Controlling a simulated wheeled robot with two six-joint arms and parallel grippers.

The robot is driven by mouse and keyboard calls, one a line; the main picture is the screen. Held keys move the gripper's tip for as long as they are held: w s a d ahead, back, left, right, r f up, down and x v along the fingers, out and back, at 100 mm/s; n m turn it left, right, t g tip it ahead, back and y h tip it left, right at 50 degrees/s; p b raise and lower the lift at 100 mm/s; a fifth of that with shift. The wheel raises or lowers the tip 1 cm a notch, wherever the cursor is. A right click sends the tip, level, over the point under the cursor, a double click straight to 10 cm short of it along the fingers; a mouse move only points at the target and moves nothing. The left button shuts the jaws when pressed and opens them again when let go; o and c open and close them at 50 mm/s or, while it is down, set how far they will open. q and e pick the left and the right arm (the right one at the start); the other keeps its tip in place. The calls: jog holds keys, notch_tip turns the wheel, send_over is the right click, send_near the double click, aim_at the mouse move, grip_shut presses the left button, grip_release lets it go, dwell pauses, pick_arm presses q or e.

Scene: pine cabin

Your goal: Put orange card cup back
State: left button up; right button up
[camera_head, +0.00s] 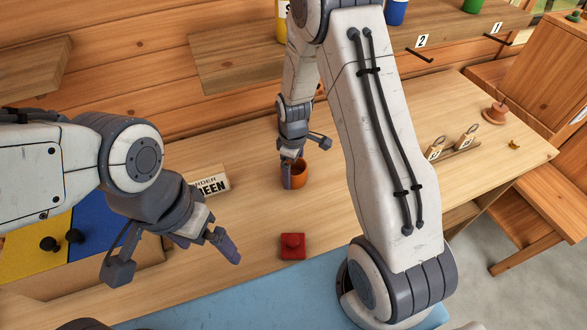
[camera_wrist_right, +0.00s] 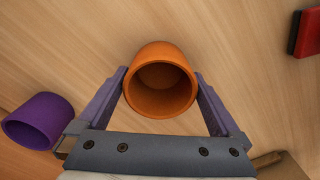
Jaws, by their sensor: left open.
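The orange card cup (camera_head: 300,174) stands upright on the wooden bench, in the middle of the head view. My right gripper (camera_head: 291,176) is lowered at it. In the right wrist view, the orange cup (camera_wrist_right: 160,80) sits between the two purple fingers of my right gripper (camera_wrist_right: 160,85), its open mouth facing the camera. One finger is on each side, close to the wall; I cannot tell if they press on it. My left gripper (camera_head: 222,238) is open and empty, above the bench to the left of the red block.
A red block with a knob (camera_head: 292,247) lies in front of the cup. A lettered sign (camera_head: 210,184) stands to the left. A purple cup (camera_wrist_right: 38,122) is left of the orange one in the wrist view. Tags (camera_head: 436,148) on a rack stand at right. Numbered hooks (camera_head: 422,41) line the back.

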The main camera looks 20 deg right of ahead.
jog(key=shift+r, duration=0.1)
jog(key=shift+r, duration=0.3)
notch_tip(320, 180, up, 12)
jog(key=b, duration=0.1)
jog(key=shift+f, duration=0.2)
